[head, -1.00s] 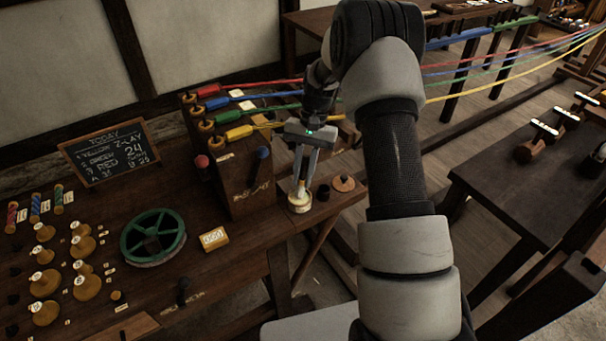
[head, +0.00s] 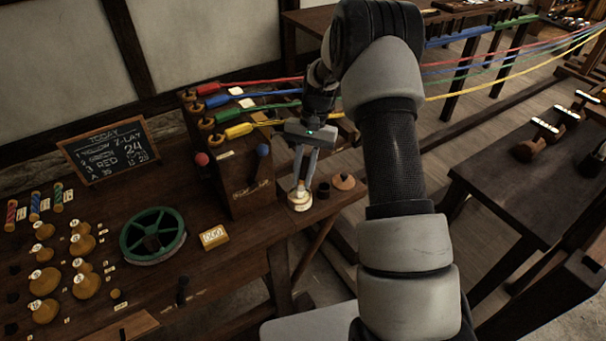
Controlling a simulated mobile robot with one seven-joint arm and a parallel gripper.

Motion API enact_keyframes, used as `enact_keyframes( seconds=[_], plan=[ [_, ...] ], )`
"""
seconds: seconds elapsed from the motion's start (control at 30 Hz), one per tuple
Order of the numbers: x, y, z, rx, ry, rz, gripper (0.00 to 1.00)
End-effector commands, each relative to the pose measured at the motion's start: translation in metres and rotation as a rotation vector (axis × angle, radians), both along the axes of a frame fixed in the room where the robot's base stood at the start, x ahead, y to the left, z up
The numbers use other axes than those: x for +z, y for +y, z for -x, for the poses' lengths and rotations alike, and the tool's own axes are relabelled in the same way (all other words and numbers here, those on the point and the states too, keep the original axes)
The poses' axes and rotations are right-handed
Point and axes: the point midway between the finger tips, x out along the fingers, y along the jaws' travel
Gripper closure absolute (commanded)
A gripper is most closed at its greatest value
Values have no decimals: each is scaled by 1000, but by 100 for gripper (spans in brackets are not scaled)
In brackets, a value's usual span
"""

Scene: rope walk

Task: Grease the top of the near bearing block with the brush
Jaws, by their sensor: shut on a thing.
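My gripper (head: 301,184) points down at the front right of the left bench. It is shut on a slim thing, which I take to be the brush; its shape is mostly hidden between the fingers. Its lower end is at a small round pale pot (head: 299,203), and I cannot tell how deep it sits there. A dark wooden upright case (head: 238,180) with rope hooks stands just left of my gripper. I cannot tell which part in view is the near bearing block.
A dark cup (head: 323,191) and a tan cone-like piece (head: 343,182) stand right of the pot. A green wheel (head: 152,236) and a yellow box (head: 214,237) lie to the left. Coloured ropes (head: 500,65) run to the right. A chalkboard (head: 109,151) stands behind.

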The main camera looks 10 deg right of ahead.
Motion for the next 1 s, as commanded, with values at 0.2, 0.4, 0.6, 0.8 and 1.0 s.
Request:
enact_keyframes(
  seconds=[0.2, 0.4, 0.6, 0.8, 1.0],
  plan=[
    [-2, 0, 0, 0, 1, 0, 100],
    [-2, 0, 1, 0, 1, 0, 100],
    [0, 0, 1, 0, 1, 0, 100],
    [15, 0, 0, 0, 0, 1, 100],
    [31, 0, 0, 0, 0, 0, 100]
  ],
)
